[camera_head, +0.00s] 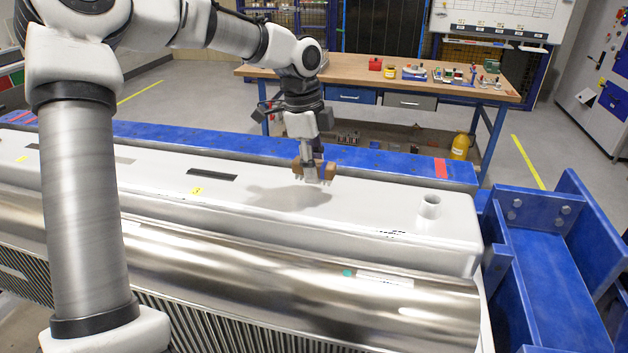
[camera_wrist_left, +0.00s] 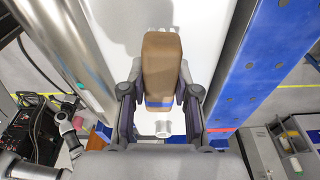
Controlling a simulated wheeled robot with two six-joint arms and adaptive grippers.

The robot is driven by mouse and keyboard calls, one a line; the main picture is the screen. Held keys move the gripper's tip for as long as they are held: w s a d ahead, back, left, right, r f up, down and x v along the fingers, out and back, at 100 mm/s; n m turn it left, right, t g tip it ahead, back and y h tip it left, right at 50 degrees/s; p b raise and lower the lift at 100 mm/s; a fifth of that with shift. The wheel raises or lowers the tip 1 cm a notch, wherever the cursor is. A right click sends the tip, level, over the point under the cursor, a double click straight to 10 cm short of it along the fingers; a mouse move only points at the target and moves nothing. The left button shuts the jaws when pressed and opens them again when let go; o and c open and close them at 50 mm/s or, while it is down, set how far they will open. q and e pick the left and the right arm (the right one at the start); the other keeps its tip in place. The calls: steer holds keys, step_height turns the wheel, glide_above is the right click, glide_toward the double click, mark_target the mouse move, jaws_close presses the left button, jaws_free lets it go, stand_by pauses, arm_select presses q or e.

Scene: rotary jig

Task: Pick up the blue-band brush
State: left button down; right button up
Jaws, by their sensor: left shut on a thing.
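The blue-band brush has a brown block body with a blue band near its lower end in the left wrist view (camera_wrist_left: 162,68). In the head view, its brown ends (camera_head: 328,170) show on both sides of my left gripper (camera_head: 312,172). My left gripper is shut on the brush, with one finger on each side of it in the wrist view (camera_wrist_left: 160,98). The brush appears held above the white top surface (camera_head: 370,207), with a shadow below it. Part of the brush is hidden by the fingers. My right gripper is not in view.
A short white tube (camera_head: 429,208) stands on the white surface at the right. A shiny metal cylinder (camera_head: 300,275) runs along the front. A blue beam (camera_head: 400,172) lies behind, and a blue bracket (camera_head: 545,265) stands at right. A wooden workbench (camera_head: 450,91) holds small items.

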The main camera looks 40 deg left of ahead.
arm_select(q)
steer(key=s+d+r+b, duration=0.2)
steer(key=d+b, duration=0.1)
steer(key=d, duration=1.3)
steer(key=c, duration=1.9)
jaws_free()
